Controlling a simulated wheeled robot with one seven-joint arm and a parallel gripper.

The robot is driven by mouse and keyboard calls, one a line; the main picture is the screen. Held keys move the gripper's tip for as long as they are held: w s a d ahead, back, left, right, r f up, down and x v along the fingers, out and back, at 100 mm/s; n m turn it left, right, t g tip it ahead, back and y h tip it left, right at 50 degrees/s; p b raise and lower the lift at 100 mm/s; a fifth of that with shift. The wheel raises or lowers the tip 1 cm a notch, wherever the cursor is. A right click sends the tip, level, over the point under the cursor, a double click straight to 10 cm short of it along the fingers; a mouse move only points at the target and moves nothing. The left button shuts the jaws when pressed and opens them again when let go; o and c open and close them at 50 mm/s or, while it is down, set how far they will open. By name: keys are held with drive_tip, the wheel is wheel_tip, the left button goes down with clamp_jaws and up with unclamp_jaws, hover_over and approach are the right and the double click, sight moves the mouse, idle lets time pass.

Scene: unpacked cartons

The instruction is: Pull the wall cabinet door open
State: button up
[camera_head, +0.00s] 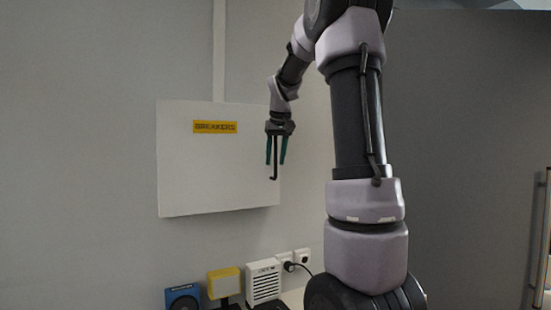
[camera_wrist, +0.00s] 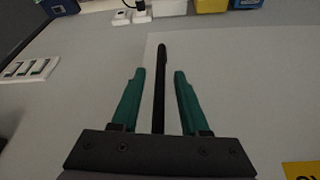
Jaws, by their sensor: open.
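The white wall cabinet (camera_head: 200,165) hangs on the grey wall and carries a yellow "BREAKERS" label (camera_head: 215,127). Its door looks closed. A dark bar handle (camera_head: 275,174) stands near the door's right edge; it also shows in the wrist view (camera_wrist: 161,58). My gripper (camera_head: 275,160) points down in front of the right part of the door, with its green fingers apart. In the wrist view the handle runs between the two fingers (camera_wrist: 160,74), with a visible gap on each side. The handle's far end is hidden behind the gripper's body.
Below the cabinet stand a blue device (camera_head: 182,297), a yellow box (camera_head: 223,283) and a white grilled box (camera_head: 263,281). Wall sockets (camera_head: 301,255) with a plugged cable are beside them. A switch panel (camera_wrist: 30,68) shows in the wrist view. The wall left of the cabinet is clear.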

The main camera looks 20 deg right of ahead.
clamp_jaws()
idle(1.4)
